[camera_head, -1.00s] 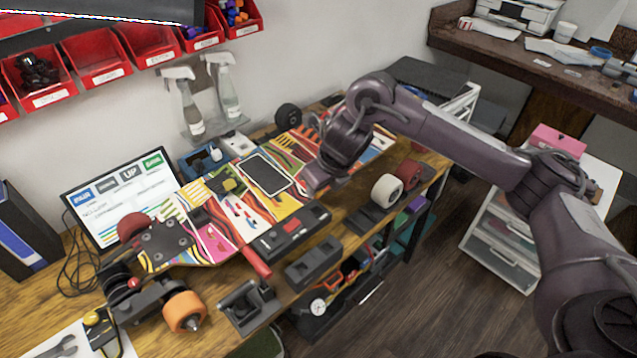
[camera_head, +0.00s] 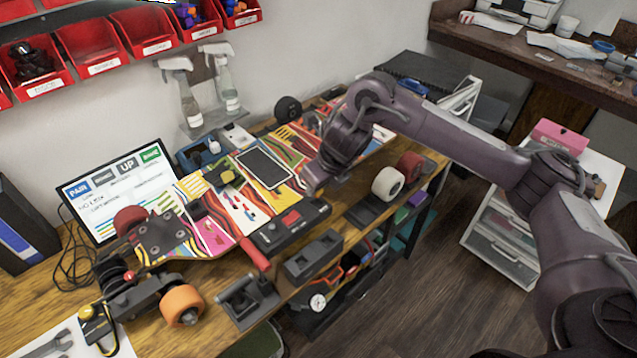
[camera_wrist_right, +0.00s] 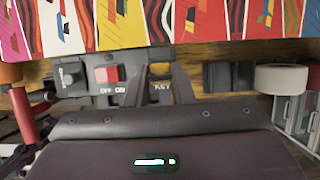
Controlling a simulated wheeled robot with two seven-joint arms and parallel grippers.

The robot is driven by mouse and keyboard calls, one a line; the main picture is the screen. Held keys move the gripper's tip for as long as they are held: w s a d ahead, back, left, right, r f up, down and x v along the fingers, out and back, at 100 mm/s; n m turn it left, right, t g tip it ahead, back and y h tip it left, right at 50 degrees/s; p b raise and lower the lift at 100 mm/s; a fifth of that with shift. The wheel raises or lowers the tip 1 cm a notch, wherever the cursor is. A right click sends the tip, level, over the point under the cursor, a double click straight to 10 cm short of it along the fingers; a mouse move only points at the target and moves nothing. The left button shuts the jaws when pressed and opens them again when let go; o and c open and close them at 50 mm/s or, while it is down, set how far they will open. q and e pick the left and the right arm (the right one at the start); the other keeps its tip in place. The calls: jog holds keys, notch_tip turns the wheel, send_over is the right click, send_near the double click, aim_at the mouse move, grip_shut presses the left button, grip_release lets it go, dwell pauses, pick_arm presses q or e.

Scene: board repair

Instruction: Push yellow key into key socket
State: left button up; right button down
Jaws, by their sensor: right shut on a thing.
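My right gripper (camera_wrist_right: 159,82) points down at the control box (camera_wrist_right: 88,92) on the workbench. The yellow key (camera_wrist_right: 160,69) shows between its two dark fingers, and the gripper is shut on it. A "KEY" label is just below the key in the wrist view. The key socket is hidden at the fingers, so I cannot tell how deep the key sits. In the head view my right gripper (camera_head: 312,186) is over the right end of the same box (camera_head: 275,236), and the key is hidden. My left gripper is not in view.
A red switch (camera_wrist_right: 107,75) marked OFF and ON sits left of the key. A colourful skateboard deck (camera_head: 215,215) with a phone (camera_head: 264,168) on it lies behind the box. A white wheel (camera_head: 388,181) stands to the right. A black holder (camera_head: 314,258) is in front.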

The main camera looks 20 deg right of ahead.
aim_at(320, 192)
jog(key=shift+f+b, duration=1.4)
jog(key=shift+f, duration=0.3)
dwell(2.2)
jog(key=c, duration=1.2)
grip_release()
jog(key=shift+o, duration=0.6)
jog(key=shift+o, duration=1)
jog(key=shift+r, duration=0.25)
jog(key=shift+r+p, duration=1.2)
jog(key=shift+r, duration=0.05)
jog(key=shift+r, duration=0.1)
